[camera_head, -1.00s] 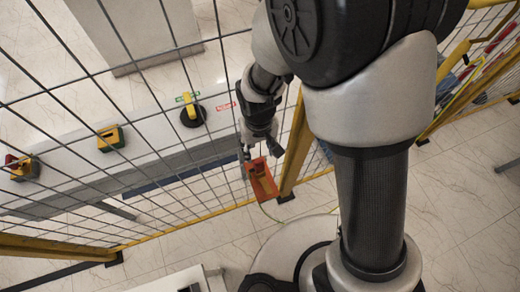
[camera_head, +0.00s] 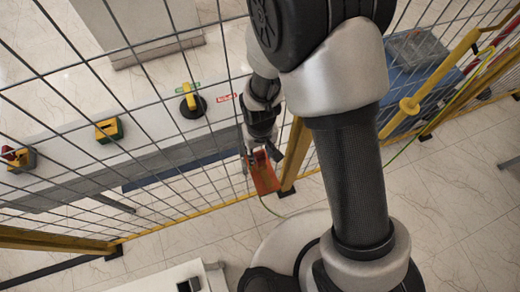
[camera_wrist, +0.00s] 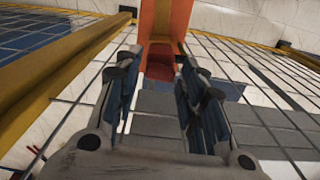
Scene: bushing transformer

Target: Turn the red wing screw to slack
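An orange-red bracket or box (camera_head: 266,178) is at the yellow fence post, low on the mesh. In the wrist view its orange face (camera_wrist: 165,20) is at the top, with a dark red part (camera_wrist: 160,62) below it, ahead of and between the fingers. I cannot tell whether this dark red part is the red wing screw. My gripper (camera_wrist: 161,75) is open, with blue-padded fingers standing apart on both sides. No contact is visible. In the head view my gripper (camera_head: 259,150) is just above the orange-red box; its fingertips are too small to tell.
Wire mesh and a yellow post (camera_head: 295,155) stand close beside my gripper. Beyond the mesh, a grey bench carries a black-and-yellow switch (camera_head: 192,102), a yellow box (camera_head: 109,130) and a red-and-yellow box (camera_head: 18,159). A blue crate (camera_head: 412,75) is at right.

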